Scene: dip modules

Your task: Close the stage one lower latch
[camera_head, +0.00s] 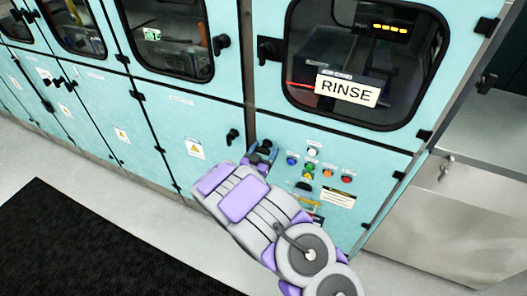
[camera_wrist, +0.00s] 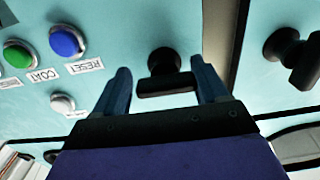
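A black latch handle (camera_wrist: 165,85) sits on the teal panel in the wrist view, its bar lying roughly level in that picture. The fingers of my gripper (camera_wrist: 160,68) are apart, one on each side of this latch. I cannot tell whether they touch it. In the head view, my gripper (camera_head: 262,156) is at the upper left of the lower button panel, and the latch there (camera_head: 265,146) is partly hidden by it. A second black latch (camera_wrist: 293,58) is across the panel seam; it also shows in the head view (camera_head: 232,135). No label names the stage of either latch.
Coloured buttons, including a blue one (camera_wrist: 67,41) and a green one (camera_wrist: 18,54), are close beside the gripper. Above is a windowed door with a RINSE sign (camera_head: 347,90) and its own latch (camera_head: 268,50). A black mat (camera_head: 90,250) lies on the floor.

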